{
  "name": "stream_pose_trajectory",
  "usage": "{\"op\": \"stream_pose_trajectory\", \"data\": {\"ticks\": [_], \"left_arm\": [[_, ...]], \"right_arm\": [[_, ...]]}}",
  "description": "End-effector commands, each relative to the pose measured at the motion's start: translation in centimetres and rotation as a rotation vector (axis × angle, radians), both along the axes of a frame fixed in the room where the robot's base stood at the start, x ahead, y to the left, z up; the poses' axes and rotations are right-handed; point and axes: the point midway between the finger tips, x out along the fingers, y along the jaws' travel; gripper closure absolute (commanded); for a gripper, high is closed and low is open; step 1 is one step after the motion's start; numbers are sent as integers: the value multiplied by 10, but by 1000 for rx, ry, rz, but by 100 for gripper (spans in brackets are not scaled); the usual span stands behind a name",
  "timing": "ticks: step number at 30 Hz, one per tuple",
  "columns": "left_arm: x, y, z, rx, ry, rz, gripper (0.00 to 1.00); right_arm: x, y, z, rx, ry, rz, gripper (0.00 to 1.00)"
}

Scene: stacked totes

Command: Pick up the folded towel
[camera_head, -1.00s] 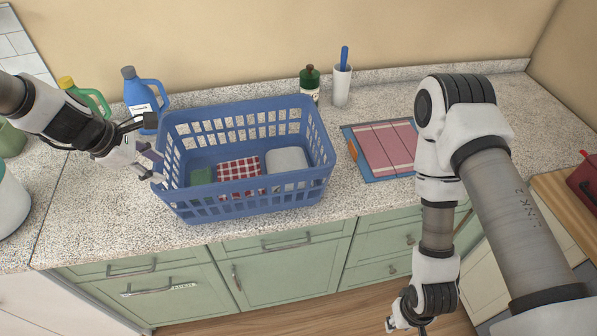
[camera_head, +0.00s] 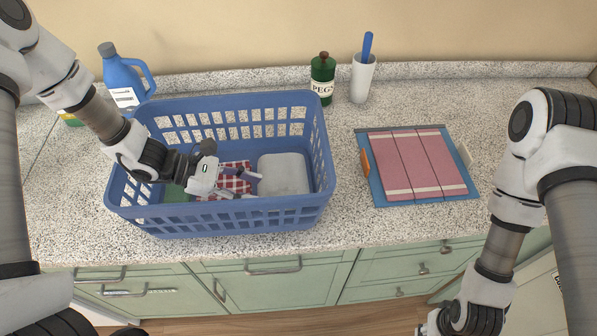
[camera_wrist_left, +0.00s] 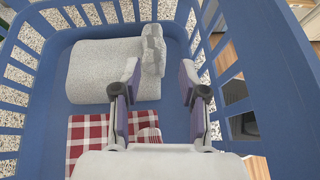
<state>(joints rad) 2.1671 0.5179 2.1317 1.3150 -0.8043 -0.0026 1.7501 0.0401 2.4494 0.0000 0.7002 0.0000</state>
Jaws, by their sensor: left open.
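A light grey folded towel (camera_head: 283,174) lies in the right part of the blue basket (camera_head: 226,223). In the left wrist view the towel (camera_wrist_left: 92,75) lies flat, with a grey upright piece (camera_wrist_left: 152,50) at its right end. My left gripper (camera_head: 251,185) reaches into the basket from the left, open, over the red-checked cloth and just left of the towel. In the left wrist view its fingers (camera_wrist_left: 158,85) are apart, with basket floor between them and the upright grey piece just beyond. My right gripper (camera_head: 428,328) barely shows at the bottom edge.
A red-checked cloth (camera_head: 234,181) and a green cloth (camera_head: 174,193) lie in the basket. A pink striped cloth (camera_head: 415,165) lies on a blue board (camera_head: 380,196) to the right. A blue jug (camera_head: 122,75), green bottle (camera_head: 322,80) and white cup (camera_head: 361,80) stand behind.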

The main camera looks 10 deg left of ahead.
Motion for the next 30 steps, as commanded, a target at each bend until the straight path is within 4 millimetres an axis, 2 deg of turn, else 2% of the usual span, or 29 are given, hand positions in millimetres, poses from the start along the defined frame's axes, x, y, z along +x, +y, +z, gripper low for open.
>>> {"op": "stream_pose_trajectory", "data": {"ticks": [1, 5, 11, 17, 21, 28, 29, 30], "left_arm": [[0, -1, -10, -41, 14, 36, 57], [4, -5, -12, -101, 26, 91, 57], [11, -25, -18, -101, 26, 92, 57], [21, -51, -24, -99, 27, 87, 57], [27, -68, -35, -100, 25, 89, 57], [29, -70, -38, -103, 23, 93, 57], [29, -70, -38, -103, 23, 93, 64], [29, -70, -38, -102, 23, 93, 79]], "right_arm": [[0, 0, -9, 0, 1, 0, 68], [-1, 0, -10, 0, 1, 0, 68], [-1, 0, -3, 0, 1, 0, 68], [0, 0, 18, 0, 1, 0, 68], [0, 0, 23, 0, 1, 0, 68], [0, 0, 21, 0, 1, 0, 68], [0, 0, 21, 0, 1, 0, 68], [0, 0, 21, 0, 1, 0, 68]]}}
